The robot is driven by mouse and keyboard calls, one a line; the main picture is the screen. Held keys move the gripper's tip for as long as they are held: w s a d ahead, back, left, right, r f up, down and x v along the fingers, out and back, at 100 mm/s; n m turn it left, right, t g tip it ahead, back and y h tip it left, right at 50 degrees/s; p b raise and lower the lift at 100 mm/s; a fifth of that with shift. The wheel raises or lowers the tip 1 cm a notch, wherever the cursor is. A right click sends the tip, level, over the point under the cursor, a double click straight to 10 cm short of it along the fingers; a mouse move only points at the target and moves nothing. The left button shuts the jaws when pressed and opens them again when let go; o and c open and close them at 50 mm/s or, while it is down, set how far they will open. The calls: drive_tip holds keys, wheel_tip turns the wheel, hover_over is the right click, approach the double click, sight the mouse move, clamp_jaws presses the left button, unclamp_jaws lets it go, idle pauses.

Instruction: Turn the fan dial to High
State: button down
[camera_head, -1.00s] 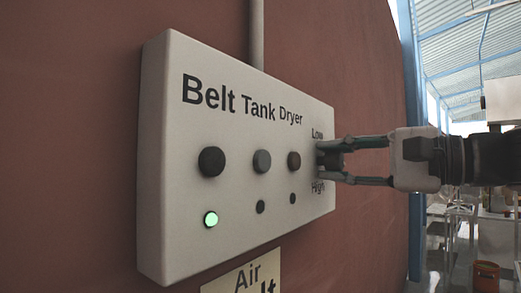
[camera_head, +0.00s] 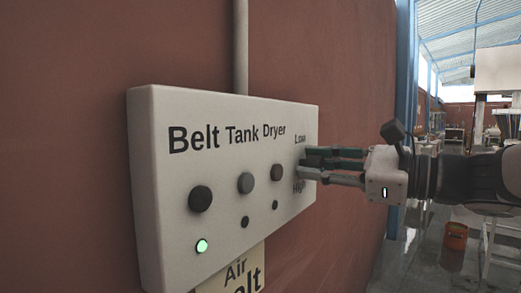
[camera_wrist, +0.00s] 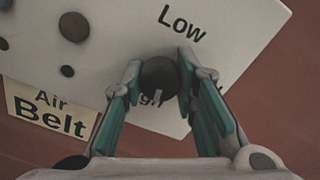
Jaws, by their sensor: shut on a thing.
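The fan dial (camera_wrist: 160,76) is a dark round knob on the grey-white control panel (camera_head: 225,125), between the labels "Low" (camera_wrist: 184,23) and "High". A light mark shows at its lower edge in the wrist view, towards the "High" lettering, which the dial and fingers partly cover. My gripper (camera_head: 306,162) is at the panel's right end. In the wrist view my gripper (camera_wrist: 160,68) has its two teal-padded fingers on either side of the dial, shut on it. In the head view the fingers hide the dial.
Round dark knobs, including a black one (camera_head: 200,199), sit to the left under "Belt Tank Dryer". A green lamp (camera_head: 202,246) is lit below them. A yellowish "Air Belt" sign (camera_head: 238,274) is under the panel. An orange bucket (camera_head: 455,236) stands at the right.

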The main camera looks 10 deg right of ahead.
drive_tip(key=shift+m+p, duration=0.95)
drive_tip(key=shift+m, duration=0.25)
drive_tip(key=shift+f, duration=0.1)
drive_tip(key=c, duration=1.3)
unclamp_jaws()
drive_tip(key=v, duration=1.2)
